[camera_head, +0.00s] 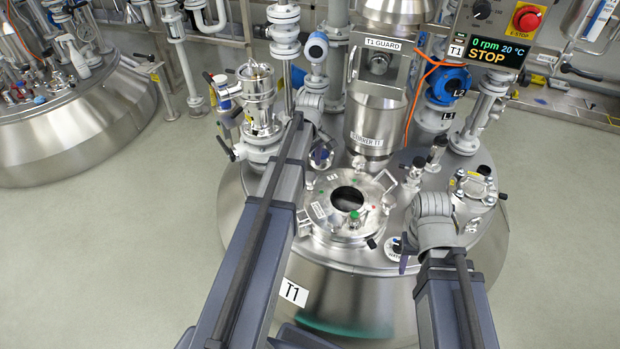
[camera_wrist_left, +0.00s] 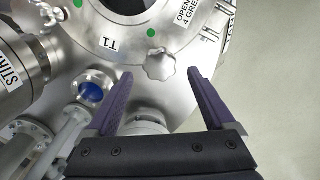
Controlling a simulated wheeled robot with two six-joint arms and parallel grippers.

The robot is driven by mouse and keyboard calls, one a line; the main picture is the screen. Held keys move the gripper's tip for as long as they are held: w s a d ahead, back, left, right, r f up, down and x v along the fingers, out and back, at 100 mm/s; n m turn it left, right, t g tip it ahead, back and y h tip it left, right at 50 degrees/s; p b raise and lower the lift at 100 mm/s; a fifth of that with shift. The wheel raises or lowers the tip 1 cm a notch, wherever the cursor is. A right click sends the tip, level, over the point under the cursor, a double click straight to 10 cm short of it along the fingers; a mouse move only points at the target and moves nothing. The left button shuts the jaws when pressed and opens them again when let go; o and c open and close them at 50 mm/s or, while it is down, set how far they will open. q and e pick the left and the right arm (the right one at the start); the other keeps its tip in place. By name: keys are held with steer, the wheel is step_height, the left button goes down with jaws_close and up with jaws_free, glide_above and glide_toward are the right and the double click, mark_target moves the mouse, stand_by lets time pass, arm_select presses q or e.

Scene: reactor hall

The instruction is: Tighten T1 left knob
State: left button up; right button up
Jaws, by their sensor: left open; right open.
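In the left wrist view a silver star-shaped knob (camera_wrist_left: 160,65) sits on the steel lid plate (camera_wrist_left: 122,45), next to a green dot. It appears between and just beyond the tips of my open left gripper (camera_wrist_left: 160,73), with nothing held; contact cannot be seen. In the head view my left gripper (camera_head: 321,155) is above the back left of the T1 vessel (camera_head: 335,268), partly hidden by its own wrist. The round lid (camera_head: 318,212) with a dark opening (camera_head: 347,198) lies in front of it. My right gripper (camera_head: 402,256) is open at the vessel's right front, mostly hidden by its arm.
A stirrer column (camera_head: 372,125) under the T1 guard stands behind the lid. A display (camera_head: 489,54) reads 0 rpm, 20 °C, STOP. The floor (camera_head: 100,260) at left is clear.

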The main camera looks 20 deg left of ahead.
mark_target(310, 176)
arm_select(q)
steer(key=n, duration=0.2)
steer(key=shift+n, duration=0.6)
step_height(310, 176, down, 6)
steer(key=b, duration=0.6)
